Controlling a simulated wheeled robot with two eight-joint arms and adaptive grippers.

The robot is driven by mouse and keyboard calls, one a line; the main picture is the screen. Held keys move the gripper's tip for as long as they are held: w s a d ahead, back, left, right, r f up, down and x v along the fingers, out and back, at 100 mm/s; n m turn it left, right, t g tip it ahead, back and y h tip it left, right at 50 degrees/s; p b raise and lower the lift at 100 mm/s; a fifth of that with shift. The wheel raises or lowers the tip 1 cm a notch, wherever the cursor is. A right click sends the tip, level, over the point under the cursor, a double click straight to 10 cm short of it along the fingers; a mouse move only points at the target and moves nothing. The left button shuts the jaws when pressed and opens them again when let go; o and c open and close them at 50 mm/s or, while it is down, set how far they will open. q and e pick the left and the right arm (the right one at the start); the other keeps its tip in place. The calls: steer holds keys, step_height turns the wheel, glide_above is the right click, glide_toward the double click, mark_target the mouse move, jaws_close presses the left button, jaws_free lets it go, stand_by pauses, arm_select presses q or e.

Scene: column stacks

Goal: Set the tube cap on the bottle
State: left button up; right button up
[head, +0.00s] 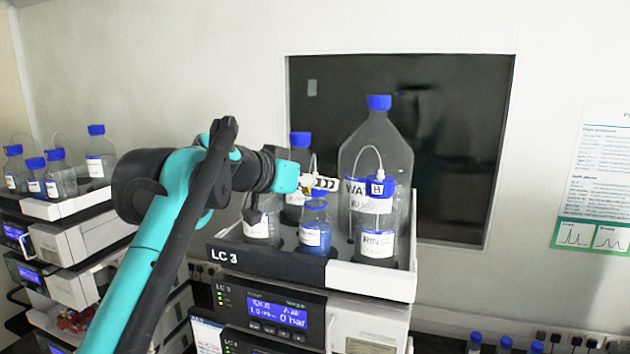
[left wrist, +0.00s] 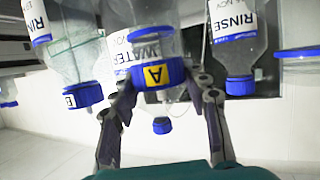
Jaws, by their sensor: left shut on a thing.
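The tube cap (left wrist: 160,74) is blue with a yellow label marked A. In the left wrist view it lies between the two fingers of my left gripper (left wrist: 161,84), which is shut on it. In the head view the left gripper (head: 320,183) is at the top of a front bottle (head: 314,236) with blue contents and a white label, and blue shows just under the fingers. A thin white tube rises beside the gripper. The cap is in line with the bottle neck; I cannot tell whether it is seated. My right gripper is not in view.
A large bottle (head: 392,150) with a blue cap stands behind. A RINSE bottle (head: 378,243) with a tubed cap stands close on the right, and another bottle (head: 262,229) on the left. All stand in the tray (head: 372,281) on the LC 3 stack. A dark window is behind.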

arm_select(q)
steer(key=shift+f+b, duration=0.35)
steer(key=shift+f, duration=0.55)
stand_by(0.9)
steer(key=o, duration=1.1)
steer(key=shift+c, duration=0.2)
steer(key=v, duration=1.2)
